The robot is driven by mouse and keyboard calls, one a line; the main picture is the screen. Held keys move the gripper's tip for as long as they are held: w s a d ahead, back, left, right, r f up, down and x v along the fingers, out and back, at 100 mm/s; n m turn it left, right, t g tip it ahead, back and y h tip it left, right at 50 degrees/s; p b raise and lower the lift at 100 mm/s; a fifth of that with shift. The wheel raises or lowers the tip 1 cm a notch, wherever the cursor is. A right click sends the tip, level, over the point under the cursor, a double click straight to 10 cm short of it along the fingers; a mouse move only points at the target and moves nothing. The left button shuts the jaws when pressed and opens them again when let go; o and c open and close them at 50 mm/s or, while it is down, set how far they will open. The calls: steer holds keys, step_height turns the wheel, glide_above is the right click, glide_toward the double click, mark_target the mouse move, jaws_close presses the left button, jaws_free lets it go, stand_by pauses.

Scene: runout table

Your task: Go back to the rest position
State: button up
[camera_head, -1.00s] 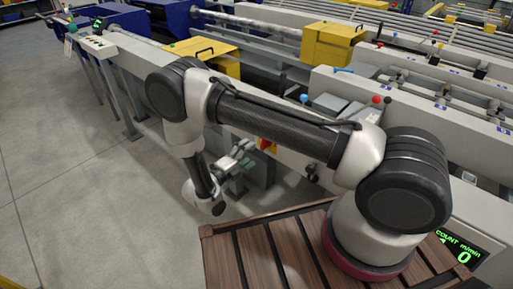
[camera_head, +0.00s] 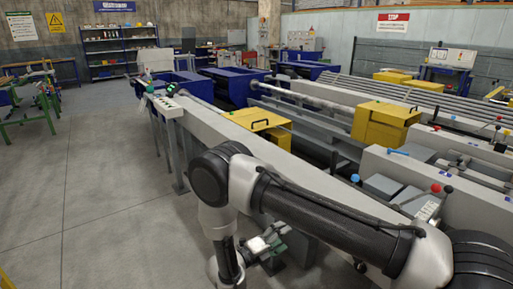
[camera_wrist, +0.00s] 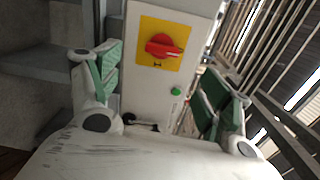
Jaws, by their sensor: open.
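My gripper (camera_head: 266,243) hangs low at the end of my folded arm, beside the grey side of the long runout table (camera_head: 262,150). In the wrist view my gripper (camera_wrist: 165,88) has its two green-padded fingers wide apart, with nothing between them. Beyond the fingers is a light panel with a red rotary switch (camera_wrist: 164,46) on a yellow plate and a green button (camera_wrist: 176,91) below it. The gap between fingers and panel is hard to judge.
Yellow boxes (camera_head: 385,124) and blue machine parts (camera_head: 236,84) stand along the line. Levers with red and blue knobs (camera_head: 436,188) stick up at right. The grey floor (camera_head: 90,190) at left is clear.

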steer(key=s+d+r+m+g, duration=0.4)
steer(key=s+d+m+g, duration=0.35)
steer(key=m, duration=0.55)
steer(key=s+d+r+m+y, duration=0.5)
steer(key=r+m, duration=0.4)
steer(key=r, duration=0.3)
steer(key=s+d+r+m+t+y, duration=0.1)
steer(key=s+d+r+m+y, duration=0.4)
steer(key=r+m, duration=0.5)
steer(key=s+d+r+m+t+y, duration=0.1)
steer(key=s+d+r+m+y, duration=0.3)
steer(key=r+m, duration=0.5)
steer(key=s+d+r, duration=0.2)
steer(key=d+r, duration=0.1)
steer(key=r, duration=0.3)
steer(key=shift+s+d+r+m+y, duration=0.15)
steer(key=shift+d+r+m+y, duration=0.15)
steer(key=shift+r+m+y, duration=0.1)
